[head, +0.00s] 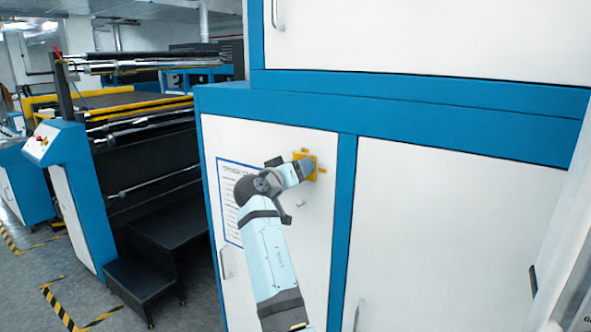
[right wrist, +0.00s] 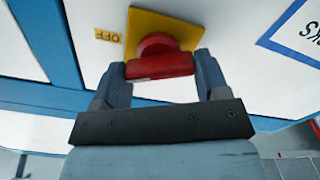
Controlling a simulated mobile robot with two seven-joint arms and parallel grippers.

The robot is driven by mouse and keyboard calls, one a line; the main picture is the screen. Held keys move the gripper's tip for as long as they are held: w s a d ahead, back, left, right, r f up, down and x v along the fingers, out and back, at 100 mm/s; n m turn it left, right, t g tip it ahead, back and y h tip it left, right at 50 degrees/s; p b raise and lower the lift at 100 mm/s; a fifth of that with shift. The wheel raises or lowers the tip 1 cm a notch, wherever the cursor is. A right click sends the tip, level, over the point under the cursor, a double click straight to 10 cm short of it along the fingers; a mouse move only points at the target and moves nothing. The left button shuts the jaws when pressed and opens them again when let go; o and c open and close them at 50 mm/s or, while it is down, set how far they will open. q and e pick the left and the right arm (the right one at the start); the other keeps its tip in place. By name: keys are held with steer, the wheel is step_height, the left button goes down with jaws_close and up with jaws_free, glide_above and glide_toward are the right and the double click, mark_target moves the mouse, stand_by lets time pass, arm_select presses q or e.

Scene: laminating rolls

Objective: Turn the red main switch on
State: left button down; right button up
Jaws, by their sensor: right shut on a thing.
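The red main switch (right wrist: 160,62) sits on a square yellow plate (right wrist: 165,24) on a white cabinet door. In the right wrist view its red handle lies crosswise between the two fingers of my right gripper (right wrist: 160,74), which is shut on it. A yellow OFF label (right wrist: 108,36) is beside the plate. In the head view my right gripper (head: 303,168) is at the yellow plate (head: 312,160) and hides the red handle. My left gripper is in neither view.
A blue-framed notice (head: 226,180) is on the same door, left of the switch and partly behind my right arm. A door handle (head: 226,262) is below it. Black steps (head: 140,280) and a roll machine (head: 140,130) stand at the left.

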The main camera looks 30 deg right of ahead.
steer(key=n+p, duration=0.2)
steer(key=n, duration=0.3)
steer(key=shift+r+n, duration=0.15)
steer(key=shift+n, duration=0.15)
steer(key=n+p, duration=0.2)
steer(key=shift+w+n, duration=0.1)
steer(key=shift+n, duration=1)
steer(key=shift+f+n+p, duration=0.2)
steer(key=shift+n+p, duration=0.15)
steer(key=shift+n, duration=0.95)
steer(key=o, duration=0.9)
steer(key=shift+f, duration=0.15)
